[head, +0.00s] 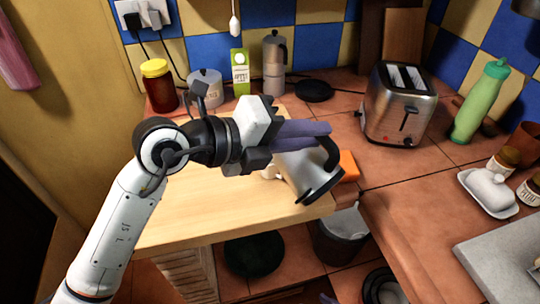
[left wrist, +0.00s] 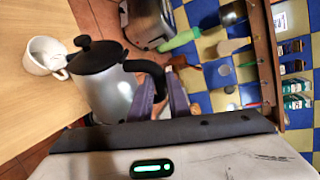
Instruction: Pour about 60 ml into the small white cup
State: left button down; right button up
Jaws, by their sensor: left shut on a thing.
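My left gripper (head: 325,138) is shut on the black handle (left wrist: 147,72) of a silver kettle. The kettle (head: 303,165) is partly hidden behind the gripper in the head view, over the right part of the wooden table. In the left wrist view the kettle (left wrist: 112,97) shows its silver body and black lid (left wrist: 92,57). The small white cup (left wrist: 45,56) stands on the wood just beside the kettle's lid side. In the head view only a bit of the cup (head: 270,173) shows below the gripper. I cannot see liquid flowing. A purple sliver at the bottom edge may be my right gripper (head: 328,298).
An orange block (head: 348,166) lies just right of the kettle. A toaster (head: 397,105) stands right. The table's (head: 200,222) front left is clear.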

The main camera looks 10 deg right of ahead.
aim_at(335, 154)
pick_arm(q)
jog(key=shift+w+a+r+n, duration=0.3)
jog(key=shift+w+r, duration=0.2)
jog(key=shift+r, duration=0.1)
dwell(0.8)
jog(key=s, duration=0.1)
jog(key=d+f+m, duration=0.1)
jog(key=s+m+p, duration=0.1)
jog(key=shift+s+d+f+t, duration=0.25)
jog(key=shift+s+f+t, duration=0.05)
jog(key=shift+t, duration=0.1)
jog(key=shift+s+d+f+m+t+y+p, duration=0.3)
jog(key=shift+s+d+m+y+p, duration=0.1)
jog(key=shift+s+m+y, duration=0.2)
jog(key=shift+s+d+f+m, duration=0.2)
jog(key=shift+s+d+m, duration=0.1)
jog(key=shift+s, duration=0.1)
dwell(0.6)
jog(key=shift+s, duration=0.1)
